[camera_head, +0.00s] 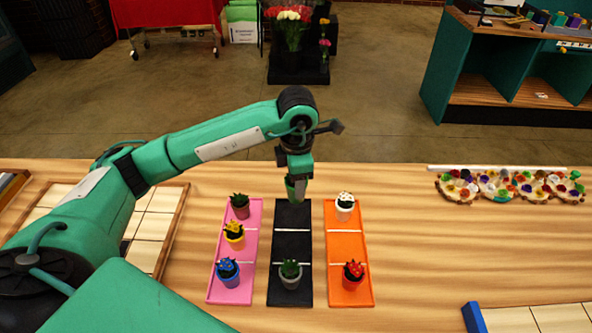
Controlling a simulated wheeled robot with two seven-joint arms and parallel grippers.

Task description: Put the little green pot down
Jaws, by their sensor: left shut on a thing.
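My left gripper (298,174) is above the far end of the black tray (291,305). It is shut on the little green pot (294,188), which is mostly hidden by the fingers. I cannot tell if the pot touches the tray. The black tray has white divider lines. A grey pot with a green plant (290,275) stands in its near compartment, and its middle compartment is empty. My right gripper is not in view.
Left, a pink tray (221,298) holds several potted plants. Right, an orange tray (349,297) has a white-flowered pot (345,206) far and a red-flowered pot (353,276) near; its middle is empty. Colourful flower heads (505,186) lie far right. Table between is clear.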

